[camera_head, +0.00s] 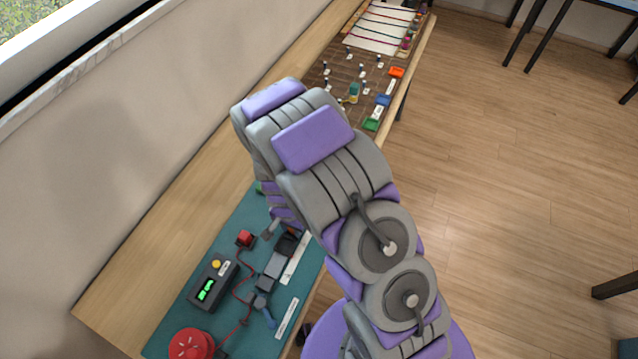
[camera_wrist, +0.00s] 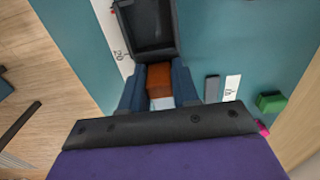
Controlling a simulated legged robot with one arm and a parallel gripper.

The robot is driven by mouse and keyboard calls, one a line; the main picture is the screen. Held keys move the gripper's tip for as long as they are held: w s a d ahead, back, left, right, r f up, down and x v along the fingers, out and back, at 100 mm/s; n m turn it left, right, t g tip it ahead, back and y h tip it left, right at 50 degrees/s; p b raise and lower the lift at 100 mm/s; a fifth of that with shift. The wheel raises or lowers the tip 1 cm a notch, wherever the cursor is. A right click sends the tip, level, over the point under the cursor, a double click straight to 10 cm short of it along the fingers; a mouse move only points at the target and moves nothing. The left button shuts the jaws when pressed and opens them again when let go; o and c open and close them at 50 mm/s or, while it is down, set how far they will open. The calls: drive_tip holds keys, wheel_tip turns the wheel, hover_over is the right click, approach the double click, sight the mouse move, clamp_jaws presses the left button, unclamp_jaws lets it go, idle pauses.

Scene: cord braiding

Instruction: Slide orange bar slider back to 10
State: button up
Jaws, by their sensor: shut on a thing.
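The orange slider (camera_wrist: 159,76) shows in the wrist view as a small orange-brown block. My gripper (camera_wrist: 160,88) has its two blue fingers on either side of it and is shut on it. A dark grey, hollow bar-like part (camera_wrist: 147,25) lies just beyond the slider. A long white label strip (camera_wrist: 115,45) runs beside that part on the left; its marks are too small to read surely. The slider's position on the scale cannot be read.
A green block (camera_wrist: 272,101) is at right in the wrist view. A pegged brown board (camera_head: 335,62) lies farther along.

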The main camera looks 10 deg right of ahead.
sight(285, 248)
drive_tip(key=shift+s+a+f, duration=0.1)
drive_tip(key=shift+s, duration=0.05)
drive_tip(key=shift+s+a, duration=0.75)
drive_tip(key=shift+s, duration=0.3)
drive_tip(key=shift+s+a, duration=0.7)
drive_tip(key=shift+s, duration=0.35)
drive_tip(key=o, duration=0.9)
drive_tip(key=shift+o, duration=0.2)
drive_tip(key=shift+w+a+r+p, duration=0.1)
drive_tip(key=shift+r+p, duration=2.4)
drive_tip(key=shift+r, duration=1.1)
